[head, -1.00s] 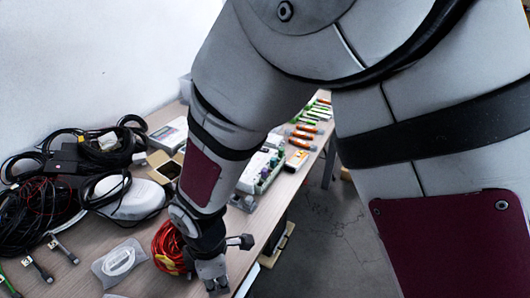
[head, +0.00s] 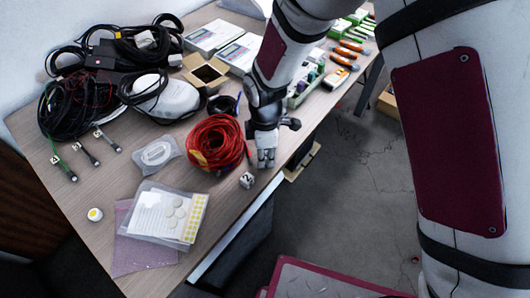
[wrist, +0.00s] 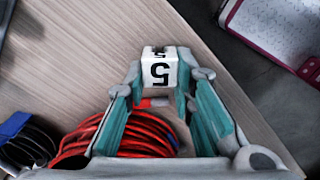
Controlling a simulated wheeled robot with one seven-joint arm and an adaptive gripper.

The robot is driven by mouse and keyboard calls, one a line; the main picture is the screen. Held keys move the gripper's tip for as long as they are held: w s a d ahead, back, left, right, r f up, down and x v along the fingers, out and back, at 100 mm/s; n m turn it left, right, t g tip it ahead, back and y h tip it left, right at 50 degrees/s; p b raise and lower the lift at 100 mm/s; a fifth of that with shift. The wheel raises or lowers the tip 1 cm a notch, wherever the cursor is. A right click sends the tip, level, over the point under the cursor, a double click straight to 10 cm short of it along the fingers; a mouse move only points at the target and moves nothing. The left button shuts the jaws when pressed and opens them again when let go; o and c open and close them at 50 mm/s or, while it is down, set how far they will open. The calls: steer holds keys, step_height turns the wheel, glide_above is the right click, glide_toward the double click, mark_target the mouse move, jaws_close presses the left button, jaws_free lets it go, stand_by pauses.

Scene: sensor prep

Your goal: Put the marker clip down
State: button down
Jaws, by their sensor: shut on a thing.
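The marker clip, a small white block with black numerals, shows in the head view (head: 247,180) by the table's front edge, just right of the red cable coil. In the wrist view the marker clip (wrist: 160,72) sits between the fingertips, its face with a black 5 toward the camera. My gripper (wrist: 162,76) is shut on it, with teal-padded fingers on either side. In the head view my gripper (head: 264,162) points down beside the coil. I cannot tell whether the clip touches the table.
The red cable coil (head: 216,145) lies close on the left. A bagged white cable (head: 157,152) and a plastic bag with a card and discs (head: 168,214) lie farther left. Bare tabletop (head: 226,203) lies in front of the coil, bounded by the table edge.

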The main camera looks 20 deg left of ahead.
steer(key=shift+f, duration=0.1)
steer(key=c, duration=1.4)
jaws_free()
steer(key=shift+o, duration=0.2)
step_height(320, 180, up, 12)
steer(key=shift+p, duration=0.3)
steer(key=shift+r, duration=0.2)
